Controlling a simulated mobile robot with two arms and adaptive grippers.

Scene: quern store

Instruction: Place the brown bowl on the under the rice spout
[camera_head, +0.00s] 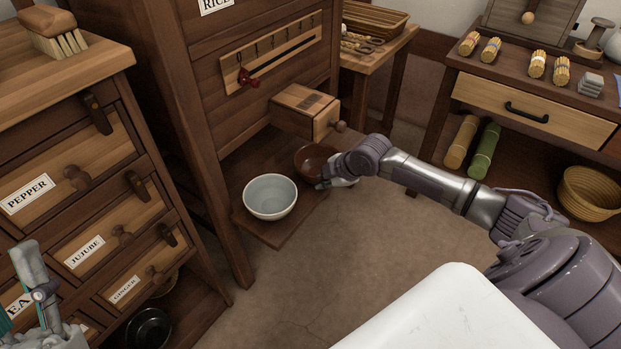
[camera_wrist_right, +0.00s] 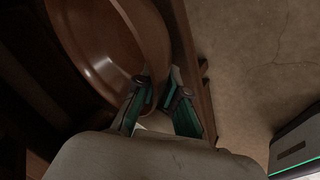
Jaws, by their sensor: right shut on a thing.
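The brown bowl (camera_head: 312,160) is on the low wooden shelf board (camera_head: 262,229), below the rice spout (camera_head: 303,109), a wooden box jutting from the cabinet marked RICE. My right gripper (camera_head: 326,182) is at the bowl's near right side, shut on its rim. In the right wrist view the brown bowl (camera_wrist_right: 112,48) shows its glossy inside, with the fingers (camera_wrist_right: 158,92) on either side of its wall. Whether its base fully rests on the board is hidden. My left gripper (camera_head: 32,262) is at the lower left edge; its finger opening is unclear.
A pale grey-white bowl (camera_head: 270,197) stands on the board, left of the brown bowl. A drawer cabinet (camera_head: 95,210) is at the left. A table with bundles and a drawer (camera_head: 530,105) is at the right, with a basket (camera_head: 590,195) below. The floor between is clear.

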